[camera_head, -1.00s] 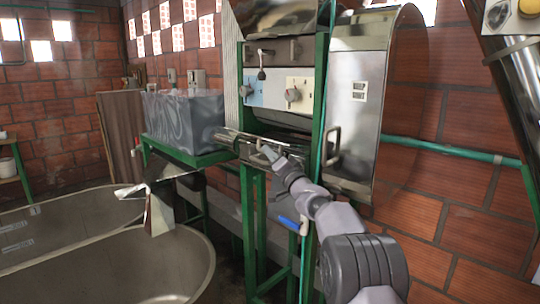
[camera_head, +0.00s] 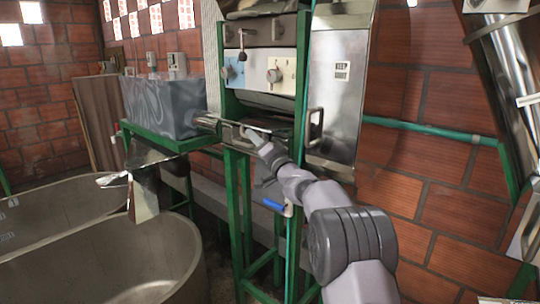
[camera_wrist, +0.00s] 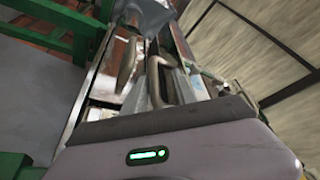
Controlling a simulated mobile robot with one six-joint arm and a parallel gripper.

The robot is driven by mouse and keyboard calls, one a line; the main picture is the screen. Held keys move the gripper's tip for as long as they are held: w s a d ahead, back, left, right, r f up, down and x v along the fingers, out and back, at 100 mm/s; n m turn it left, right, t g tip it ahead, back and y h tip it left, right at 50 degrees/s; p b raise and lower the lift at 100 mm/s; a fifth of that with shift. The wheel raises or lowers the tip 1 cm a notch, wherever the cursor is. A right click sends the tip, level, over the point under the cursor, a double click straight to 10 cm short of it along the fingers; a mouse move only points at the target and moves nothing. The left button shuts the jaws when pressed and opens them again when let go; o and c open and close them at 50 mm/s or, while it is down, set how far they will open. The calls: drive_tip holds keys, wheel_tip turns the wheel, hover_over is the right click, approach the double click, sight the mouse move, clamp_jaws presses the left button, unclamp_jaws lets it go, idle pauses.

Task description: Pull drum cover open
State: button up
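A pulper machine stands in a green frame, with a dark, curved metal surface (camera_head: 268,101) below its control panel. A low, shiny metal piece (camera_head: 208,122) juts out under it; I cannot tell for certain which part is the drum cover. My gripper (camera_head: 254,134) is at a small handle on this low metal piece. In the wrist view a bent metal handle (camera_wrist: 157,80) stands right in front of my gripper. The fingertips are too small and hidden to show whether they close on it.
A tall steel panel (camera_head: 335,92) with its own handle (camera_head: 314,128) is at the right. A grey tank (camera_head: 165,107) stands on a green stand at the left. Large basins (camera_head: 110,262) fill the lower left. A blue-handled valve (camera_head: 274,205) hangs beneath my arm.

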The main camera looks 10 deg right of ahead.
drive_tip(key=v, duration=1.5)
drive_tip(key=shift+s+d, duration=0.25)
drive_tip(key=shift+s, duration=0.1)
